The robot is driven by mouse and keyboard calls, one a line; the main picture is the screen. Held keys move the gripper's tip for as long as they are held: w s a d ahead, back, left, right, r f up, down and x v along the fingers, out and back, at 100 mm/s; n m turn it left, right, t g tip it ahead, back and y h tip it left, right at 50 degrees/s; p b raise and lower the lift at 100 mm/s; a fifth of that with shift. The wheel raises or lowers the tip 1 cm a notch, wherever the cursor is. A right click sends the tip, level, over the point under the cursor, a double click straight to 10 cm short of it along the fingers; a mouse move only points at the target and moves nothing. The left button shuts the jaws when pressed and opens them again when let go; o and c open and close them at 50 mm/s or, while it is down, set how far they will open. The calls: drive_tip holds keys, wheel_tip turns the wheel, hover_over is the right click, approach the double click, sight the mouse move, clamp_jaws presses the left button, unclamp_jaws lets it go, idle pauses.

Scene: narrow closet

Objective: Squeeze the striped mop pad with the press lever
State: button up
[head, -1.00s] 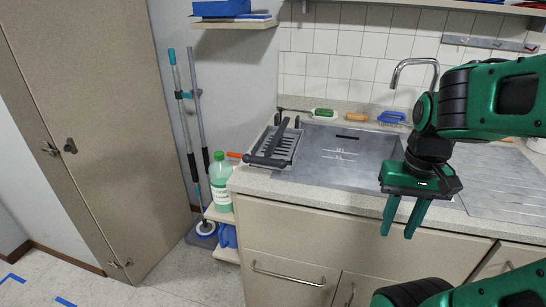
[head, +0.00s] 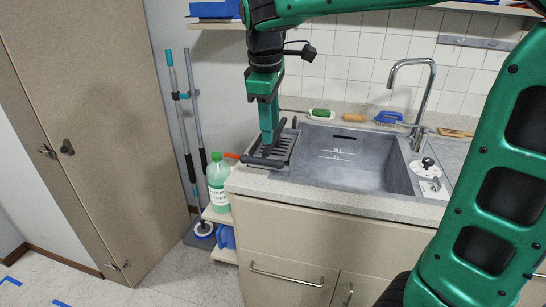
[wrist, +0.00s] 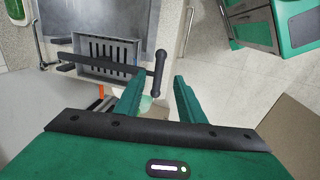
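The press (head: 286,148) is a grey slatted tray at the left end of the sink counter; it also shows in the wrist view (wrist: 92,67). Its dark press lever (head: 262,162) ends in a black crossbar at the counter's front edge. In the wrist view the lever (wrist: 157,84) has its crossbar just beyond and between my fingertips. My gripper (head: 269,138) points down over the lever; its fingers (wrist: 159,76) are apart and hold nothing. I cannot make out a striped mop pad; the press interior is partly hidden by lever and gripper.
A metal sink (head: 345,160) with a curved tap (head: 424,85) lies right of the press. A green bottle (head: 218,183) stands on a low shelf left of the cabinet. Mop poles (head: 190,130) lean on the wall. A shelf hangs above. Floor at left is clear.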

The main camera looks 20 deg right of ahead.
sight(273, 161)
drive_tip(key=f, duration=0.3)
drive_tip(key=w+f, duration=0.1)
drive_tip(key=f, duration=0.3)
drive_tip(key=d+f, duration=0.1)
drive_tip(key=f, duration=0.2)
drive_tip(key=shift+w+d+f, duration=0.1)
drive_tip(key=shift+w+f, duration=0.05)
drive_tip(key=shift+w, duration=0.15)
